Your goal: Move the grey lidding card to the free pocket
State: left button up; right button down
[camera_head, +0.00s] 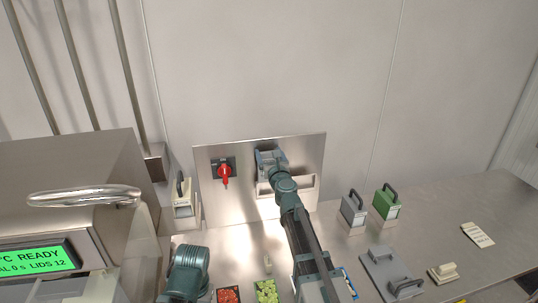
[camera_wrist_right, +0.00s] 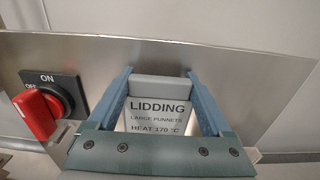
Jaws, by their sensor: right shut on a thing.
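The grey lidding card (camera_wrist_right: 158,104) has a grey top edge and a printed face reading LIDDING, LARGE PUNNETS, HEAT 170 °C. It sits between the two fingers of my right gripper (camera_wrist_right: 158,90), which is shut on it. In the head view my right gripper (camera_head: 268,160) is in front of the steel panel, at the left part of a pale holder (camera_head: 297,188). The holder's right part shows no card. The gripper hides the card there, and I cannot tell whether its lower edge is inside the holder. My left gripper is not in view.
A red rotary switch (camera_head: 225,172) is on the panel, left of my gripper. A sealing machine with a green display (camera_head: 38,257) stands at left. Handled blocks, cream (camera_head: 183,208), grey (camera_head: 353,212) and green (camera_head: 386,207), stand on the bench. The bench's right side has free room.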

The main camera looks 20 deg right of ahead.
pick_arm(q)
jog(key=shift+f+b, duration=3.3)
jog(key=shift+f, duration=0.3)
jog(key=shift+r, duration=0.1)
pick_arm(e)
notch_tip(320, 180, down, 7)
grip_release()
jog(key=shift+s, duration=0.1)
jog(key=s, duration=1.3)
jog(key=shift+s+a, duration=0.3)
jog(key=shift+a, duration=0.1)
